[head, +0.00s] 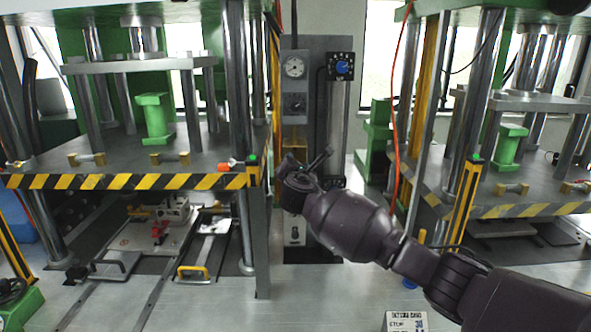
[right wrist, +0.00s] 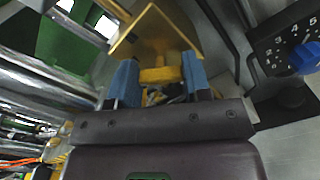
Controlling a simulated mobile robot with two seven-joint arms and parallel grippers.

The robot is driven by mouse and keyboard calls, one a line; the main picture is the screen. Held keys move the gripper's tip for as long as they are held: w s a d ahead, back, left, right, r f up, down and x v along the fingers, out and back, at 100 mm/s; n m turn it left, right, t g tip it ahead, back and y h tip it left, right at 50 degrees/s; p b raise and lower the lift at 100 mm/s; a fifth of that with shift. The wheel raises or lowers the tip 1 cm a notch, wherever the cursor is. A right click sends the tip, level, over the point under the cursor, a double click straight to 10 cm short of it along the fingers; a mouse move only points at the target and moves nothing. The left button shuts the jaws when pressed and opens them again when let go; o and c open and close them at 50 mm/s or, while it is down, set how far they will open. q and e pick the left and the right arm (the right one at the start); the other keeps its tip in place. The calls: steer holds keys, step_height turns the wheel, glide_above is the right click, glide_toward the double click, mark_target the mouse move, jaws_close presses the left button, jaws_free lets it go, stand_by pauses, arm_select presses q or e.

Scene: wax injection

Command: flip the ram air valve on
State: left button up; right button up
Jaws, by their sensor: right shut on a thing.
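My right gripper (right wrist: 159,78) has its two blue fingertips on either side of a yellow valve handle (right wrist: 160,74) in the right wrist view, and is shut on it. A wider yellow plate (right wrist: 150,32) stands just beyond the handle. In the head view my right arm reaches in from the right to the grey control column between the two presses. The arm's wrist end covers the lower part of the column there, and the fingertips and the handle are hard to make out. I cannot tell from the frames how far the handle is turned. My left gripper is not in view.
The column (head: 328,110) carries a round gauge (head: 294,67) and a blue dial (head: 341,67); the dial also shows in the right wrist view (right wrist: 306,56). The left press's striped edge (head: 130,181) lies close left of my right gripper. An orange hose (head: 398,100) hangs on the right.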

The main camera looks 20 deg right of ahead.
steer(key=shift+f+m+b, duration=0.15)
steer(key=shift+m+b, duration=0.6)
steer(key=shift+m, duration=1.9)
steer(key=shift+f+m+b, duration=0.1)
steer(key=shift+m+b, duration=0.6)
steer(key=shift+m, duration=1.95)
steer(key=shift+d, duration=0.1)
steer(key=shift+m, duration=0.3)
steer(key=o, duration=0.9)
steer(key=shift+r, duration=0.1)
